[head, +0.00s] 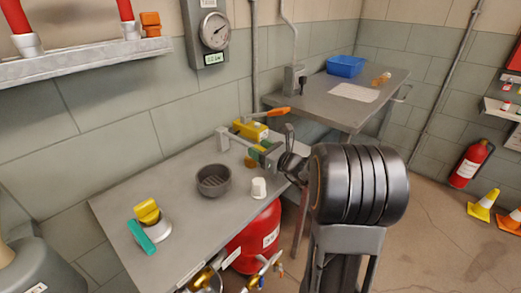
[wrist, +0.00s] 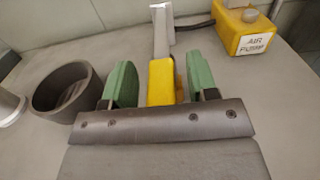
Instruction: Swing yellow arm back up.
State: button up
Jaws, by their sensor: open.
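In the wrist view, the yellow arm (wrist: 161,82) lies between the two green fingers of my gripper (wrist: 161,66), with a grey metal shank (wrist: 162,32) running away beyond it. My gripper is open; a gap shows between the arm and the right finger, and the left gap is narrower. In the head view, my gripper (head: 263,154) is over the far right part of the workbench, by a grey metal bracket (head: 222,139). The arm's yellow grip is mostly hidden there by my gripper.
A yellow air pump box (wrist: 247,32) stands just beyond to the right. A dark round bowl (head: 213,180) and a white cup (head: 259,188) stand on the grey workbench (head: 185,225).

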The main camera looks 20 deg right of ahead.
grip_shut()
dwell(0.5)
